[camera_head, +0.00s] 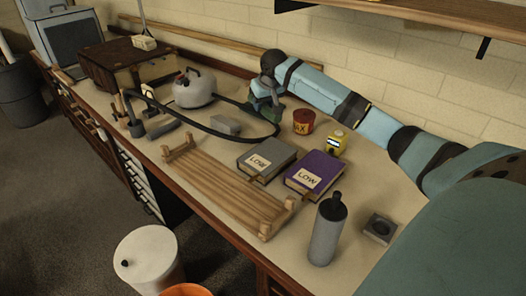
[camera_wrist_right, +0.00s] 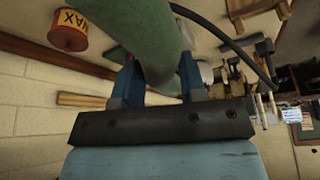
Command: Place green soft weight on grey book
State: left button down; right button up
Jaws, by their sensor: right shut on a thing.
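The grey book (camera_head: 282,153) lies flat on the workbench in the head view, with a "LOW" label on its cover and nothing on top. My right gripper (camera_head: 266,100) is at the back of the bench, beyond the grey book. It is shut on the green soft weight (camera_head: 262,111), which shows only as a small dark green patch there. In the right wrist view the green weight (camera_wrist_right: 150,32) sits between the two blue fingers and fills the top middle. I cannot tell whether it touches the bench. My left gripper is not in view.
A purple book (camera_head: 316,172) lies right of the grey one. A red wax tin (camera_head: 303,122) and a yellow bottle (camera_head: 337,143) stand behind. A black hose (camera_head: 225,134) curves near the gripper. A wooden rack (camera_head: 225,190) and a grey bottle (camera_head: 326,235) are in front.

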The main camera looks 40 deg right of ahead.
jog(key=shift+w+d+f, duration=0.1)
jog(key=shift+w+d, duration=0.1)
jog(key=shift+f, duration=0.2)
send_over(262, 155)
jog(key=s, duration=0.1)
jog(key=f, duration=0.7)
jog(key=f+b, duration=0.1)
jog(key=f, duration=0.6)
jog(key=shift+s+a+f, duration=0.2)
jog(key=shift+f, duration=2.5)
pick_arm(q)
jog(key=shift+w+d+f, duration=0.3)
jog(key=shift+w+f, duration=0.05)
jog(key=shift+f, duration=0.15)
pick_arm(e)
jog(key=o, duration=1.1)
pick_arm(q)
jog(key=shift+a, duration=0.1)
